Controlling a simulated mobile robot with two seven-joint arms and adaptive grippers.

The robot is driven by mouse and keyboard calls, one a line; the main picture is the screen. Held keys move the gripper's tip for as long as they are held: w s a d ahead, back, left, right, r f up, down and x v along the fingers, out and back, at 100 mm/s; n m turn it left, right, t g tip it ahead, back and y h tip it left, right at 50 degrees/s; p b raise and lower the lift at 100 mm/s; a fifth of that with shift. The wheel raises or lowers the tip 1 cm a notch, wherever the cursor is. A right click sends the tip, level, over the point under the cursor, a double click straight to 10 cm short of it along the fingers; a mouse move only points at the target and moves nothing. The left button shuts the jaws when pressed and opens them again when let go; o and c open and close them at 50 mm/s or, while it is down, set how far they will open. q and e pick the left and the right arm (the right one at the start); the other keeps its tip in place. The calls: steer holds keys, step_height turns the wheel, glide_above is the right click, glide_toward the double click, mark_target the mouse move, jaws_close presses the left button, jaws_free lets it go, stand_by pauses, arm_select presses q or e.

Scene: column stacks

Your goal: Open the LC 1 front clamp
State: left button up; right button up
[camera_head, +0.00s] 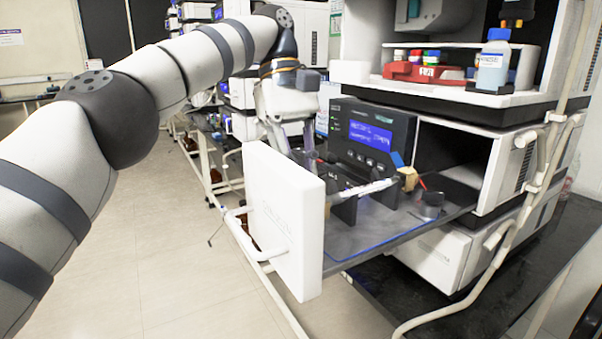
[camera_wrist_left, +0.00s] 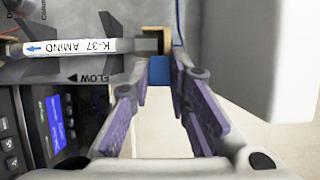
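My left gripper (camera_head: 290,135) reaches down behind the white front panel (camera_head: 285,220) of the pulled-out tray. In the left wrist view, its purple-padded fingers (camera_wrist_left: 161,70) are open. A clamp with a tan block (camera_wrist_left: 155,35) and a blue lever (camera_wrist_left: 160,72) sits at the end of the column. The blue lever lies between the fingertips; I cannot tell whether they touch it. The column (camera_head: 375,190) rests across dark holders, and its label (camera_wrist_left: 70,47) reads K-37 AMINO. A second clamp with a blue lever (camera_head: 397,158) is at the column's far end. My right gripper is not in view.
A dark control panel with a lit blue display (camera_head: 371,136) stands close behind the column. A small grey cup (camera_head: 431,205) is on the tray. White tubing rails (camera_head: 500,235) run at the right. Bottles and a red rack (camera_head: 415,72) stand above. Open floor lies left.

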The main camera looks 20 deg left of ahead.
arm_select(q)
steer(key=o, duration=0.3)
steer(key=shift+r, duration=0.1)
